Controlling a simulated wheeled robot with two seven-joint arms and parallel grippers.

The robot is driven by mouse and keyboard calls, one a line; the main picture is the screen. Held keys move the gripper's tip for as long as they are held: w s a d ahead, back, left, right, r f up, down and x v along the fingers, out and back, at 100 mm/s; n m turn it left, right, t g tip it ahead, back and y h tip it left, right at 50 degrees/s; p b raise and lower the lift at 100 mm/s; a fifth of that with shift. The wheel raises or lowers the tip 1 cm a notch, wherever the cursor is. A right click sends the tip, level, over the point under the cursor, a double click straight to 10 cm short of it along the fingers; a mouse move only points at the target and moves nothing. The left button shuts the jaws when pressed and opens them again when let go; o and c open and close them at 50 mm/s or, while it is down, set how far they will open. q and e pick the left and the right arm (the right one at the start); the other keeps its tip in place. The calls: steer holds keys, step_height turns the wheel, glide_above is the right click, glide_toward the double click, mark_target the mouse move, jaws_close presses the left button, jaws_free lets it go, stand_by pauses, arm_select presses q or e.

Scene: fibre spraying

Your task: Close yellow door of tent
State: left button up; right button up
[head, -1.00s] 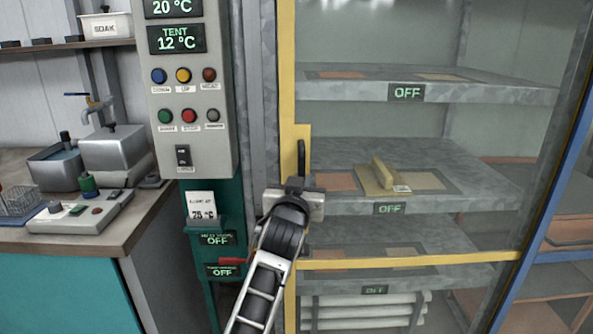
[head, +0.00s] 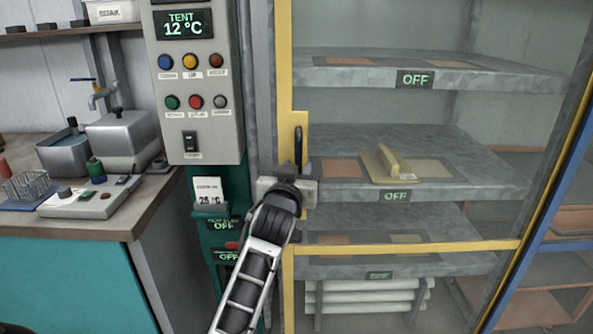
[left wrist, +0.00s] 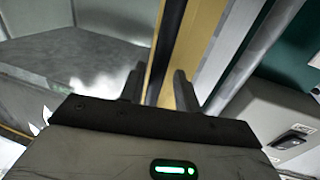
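The tent door has a yellow frame (head: 285,80) with a clear pane and a yellow crossbar (head: 400,248). A black upright handle (head: 298,148) sits on a yellow plate at its left edge. The door stands at or close to the tent's front; I cannot tell whether it is fully shut. My left gripper (head: 296,180) is at the lower end of the handle. In the left wrist view my left gripper (left wrist: 160,85) has its fingers apart, with the yellow frame and a dark upright bar showing between them. Contact is unclear. My right gripper is out of view.
Grey shelves (head: 430,75) inside the tent show through the pane, with a wooden-handled tool (head: 388,165) on one. A control panel (head: 198,95) stands left of the door. A counter (head: 135,212) is further left, and a blue post (head: 570,150) is at the right.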

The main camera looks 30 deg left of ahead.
arm_select(q)
steer(key=v, duration=0.7)
steer(key=shift+s+b, duration=0.25)
steer(key=shift+b, duration=0.1)
